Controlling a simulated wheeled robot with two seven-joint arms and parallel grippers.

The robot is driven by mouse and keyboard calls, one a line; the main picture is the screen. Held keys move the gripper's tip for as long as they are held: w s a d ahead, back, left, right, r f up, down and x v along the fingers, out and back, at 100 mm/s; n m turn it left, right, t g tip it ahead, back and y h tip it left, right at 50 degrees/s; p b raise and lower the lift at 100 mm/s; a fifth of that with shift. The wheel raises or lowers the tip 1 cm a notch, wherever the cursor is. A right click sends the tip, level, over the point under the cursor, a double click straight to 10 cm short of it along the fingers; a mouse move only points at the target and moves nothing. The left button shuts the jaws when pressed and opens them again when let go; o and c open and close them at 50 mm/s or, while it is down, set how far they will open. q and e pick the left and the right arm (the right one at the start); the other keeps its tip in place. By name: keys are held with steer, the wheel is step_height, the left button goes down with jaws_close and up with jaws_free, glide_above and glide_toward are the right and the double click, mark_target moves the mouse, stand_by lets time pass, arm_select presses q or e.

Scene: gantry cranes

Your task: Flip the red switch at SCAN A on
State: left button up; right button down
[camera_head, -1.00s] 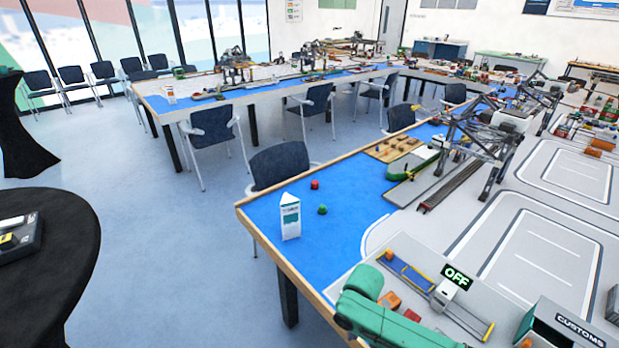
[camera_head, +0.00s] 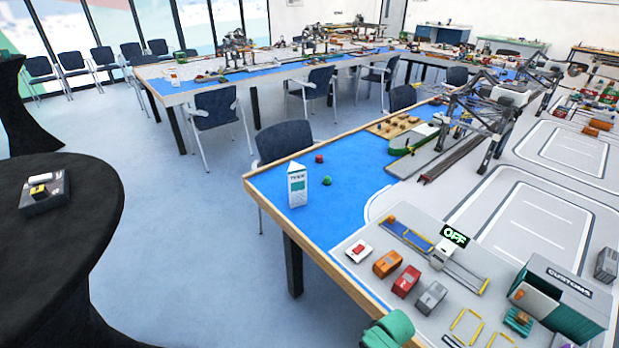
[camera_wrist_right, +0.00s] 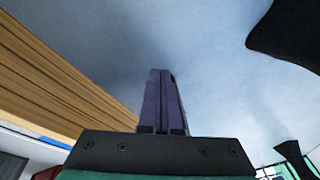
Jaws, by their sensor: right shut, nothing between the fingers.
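A black sign with green letters reading OFF (camera_head: 454,236) stands on a white post (camera_head: 443,253) beside a small yellow-edged lane on the model table. I cannot make out the red switch or a SCAN A label at this size. My right gripper (camera_wrist_right: 162,72) is shut and empty in the right wrist view. Its fingers are over the grey-blue floor, beside a wooden table edge (camera_wrist_right: 65,78), and touch nothing. A green link of my arm (camera_head: 390,328) shows at the bottom of the head view. My left gripper is not in view.
Several toy vehicles, one a red one (camera_head: 406,281), stand in front of the sign. A CUSTOMS shed (camera_head: 568,281) is to the right. A white carton (camera_head: 297,186) stands on the blue area. A round black table (camera_head: 70,235) is at the left, with open floor between.

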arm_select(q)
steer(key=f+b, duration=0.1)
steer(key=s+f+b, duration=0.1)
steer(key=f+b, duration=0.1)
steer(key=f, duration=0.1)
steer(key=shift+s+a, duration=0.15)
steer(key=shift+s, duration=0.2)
arm_select(e)
steer(key=s+d+f, duration=0.3)
steer(key=s+f, duration=0.3)
steer(key=s, duration=0.4)
steer(key=s+d+f+n+h, duration=0.1)
steer(key=s+d+f, duration=0.2)
steer(key=s+f, duration=0.4)
steer(key=s+d+f+g, duration=0.1)
steer(key=s+d+f, duration=0.2)
steer(key=s, duration=1.1)
step_height(320, 180, down, 3)
steer(key=shift+s+f+n, duration=0.15)
steer(key=shift+s+n, duration=0.15)
steer(key=shift+s, duration=0.05)
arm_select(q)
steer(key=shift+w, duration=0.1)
arm_select(e)
steer(key=shift+w, duration=0.1)
